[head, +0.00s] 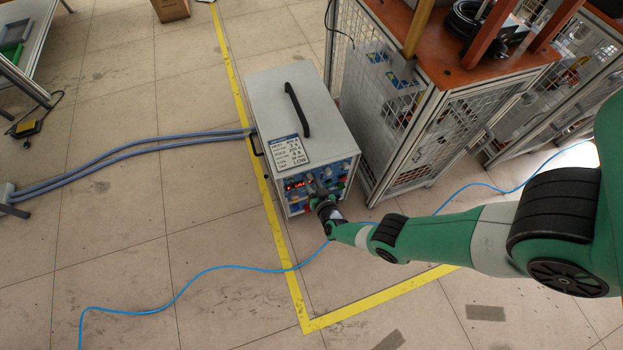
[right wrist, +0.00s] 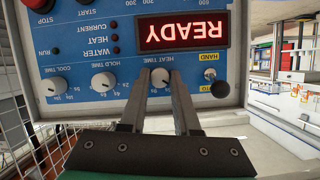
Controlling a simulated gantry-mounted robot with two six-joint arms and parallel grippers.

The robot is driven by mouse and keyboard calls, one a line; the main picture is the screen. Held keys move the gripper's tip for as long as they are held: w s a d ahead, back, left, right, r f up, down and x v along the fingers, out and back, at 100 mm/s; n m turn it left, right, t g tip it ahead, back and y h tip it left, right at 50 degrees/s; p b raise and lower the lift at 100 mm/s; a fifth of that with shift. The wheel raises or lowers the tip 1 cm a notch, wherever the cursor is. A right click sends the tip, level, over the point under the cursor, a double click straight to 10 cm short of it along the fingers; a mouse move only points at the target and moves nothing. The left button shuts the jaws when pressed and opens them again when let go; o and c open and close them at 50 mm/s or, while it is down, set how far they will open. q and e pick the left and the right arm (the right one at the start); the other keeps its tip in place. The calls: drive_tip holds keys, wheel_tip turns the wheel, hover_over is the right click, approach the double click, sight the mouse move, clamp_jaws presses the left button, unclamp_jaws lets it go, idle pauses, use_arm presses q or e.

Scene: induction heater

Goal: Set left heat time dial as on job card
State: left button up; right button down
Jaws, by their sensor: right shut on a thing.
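The induction heater (head: 285,97) is a grey box with a blue front panel, standing on the floor. The job card (head: 289,152) lies on its top near the front edge; most of its print is too small to read. In the right wrist view the panel is upside down. The heat time dial (right wrist: 160,77) is a pale round knob with its label above it in that picture. My right gripper (right wrist: 162,85) is shut on this dial, one finger on each side. The fingers hide part of its scale. My left gripper is not in view.
The hold time dial (right wrist: 101,80) and cool time dial (right wrist: 54,87) sit beside it, and a toggle switch (right wrist: 210,74) on the other side. The red display (right wrist: 182,34) reads READY. A mesh-sided bench (head: 440,120) stands close right of the heater. A blue cable (head: 190,288) crosses the floor.

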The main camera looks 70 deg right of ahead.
drive_tip(key=shift+w+n+g+h, duration=0.1)
drive_tip(key=shift+n+g+h, duration=0.35)
drive_tip(key=shift+n, duration=0.35)
drive_tip(key=c, duration=0.6)
unclamp_jaws()
drive_tip(key=shift+c, duration=0.2)
drive_tip(key=shift+a, duration=0.1)
drive_tip(key=shift+s+a+r, duration=0.25)
drive_tip(key=shift+r, duration=0.05)
drive_tip(key=p+v, duration=0.6)
drive_tip(key=v, duration=0.4)
drive_tip(key=shift+s+a, duration=0.3)
